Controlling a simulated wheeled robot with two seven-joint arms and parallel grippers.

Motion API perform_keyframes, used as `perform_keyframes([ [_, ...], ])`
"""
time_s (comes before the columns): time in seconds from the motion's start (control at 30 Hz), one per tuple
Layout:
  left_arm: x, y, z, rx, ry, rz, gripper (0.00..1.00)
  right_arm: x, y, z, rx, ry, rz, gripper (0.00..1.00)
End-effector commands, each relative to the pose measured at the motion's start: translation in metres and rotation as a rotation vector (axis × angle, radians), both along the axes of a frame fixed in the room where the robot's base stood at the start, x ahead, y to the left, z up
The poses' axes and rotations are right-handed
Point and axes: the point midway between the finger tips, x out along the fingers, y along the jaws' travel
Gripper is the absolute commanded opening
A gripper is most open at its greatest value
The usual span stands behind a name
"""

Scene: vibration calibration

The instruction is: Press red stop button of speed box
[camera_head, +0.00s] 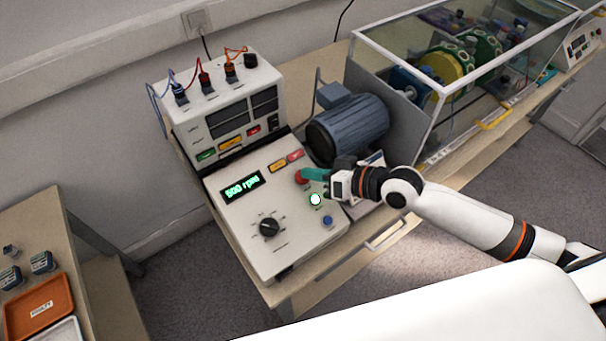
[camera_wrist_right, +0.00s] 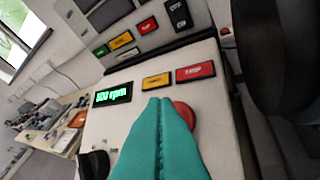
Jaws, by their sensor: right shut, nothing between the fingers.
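The speed box (camera_head: 262,225) is a light grey sloped panel with a green "500 rpm" display (camera_head: 241,187), a black knob (camera_head: 269,228), a lit green-white button (camera_head: 315,199) and a blue button (camera_head: 327,220). The red stop button (camera_head: 300,177) is at the panel's upper right; in the right wrist view the red button (camera_wrist_right: 186,113) is partly hidden behind my fingers. My right gripper (camera_head: 306,174) has teal fingers shut with nothing between them. The fingertips (camera_wrist_right: 160,104) are at or just over the red button; I cannot tell if they touch. My left gripper is not in view.
A grey box with cables (camera_head: 224,115) stands behind the speed box. A blue motor (camera_head: 347,128) and a clear-covered rig (camera_head: 440,65) stand to the right on the bench. A side table with an orange tray (camera_head: 38,308) is at the lower left.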

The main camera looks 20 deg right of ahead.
Motion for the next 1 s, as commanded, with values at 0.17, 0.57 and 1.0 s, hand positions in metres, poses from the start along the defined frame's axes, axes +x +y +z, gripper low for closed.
perform_keyframes([
  [0.17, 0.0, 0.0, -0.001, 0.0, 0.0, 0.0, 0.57, 0.001, 0.0, -0.001, 0.0, 0.0, 0.0, 0.0],
  [0.57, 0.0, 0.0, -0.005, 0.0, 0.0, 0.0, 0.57, 0.003, 0.002, -0.007, 0.0, 0.0, 0.0, 0.0],
  [1.0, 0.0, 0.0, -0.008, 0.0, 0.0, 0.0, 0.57, 0.004, 0.002, -0.01, 0.0, 0.0, 0.0, 0.0],
])
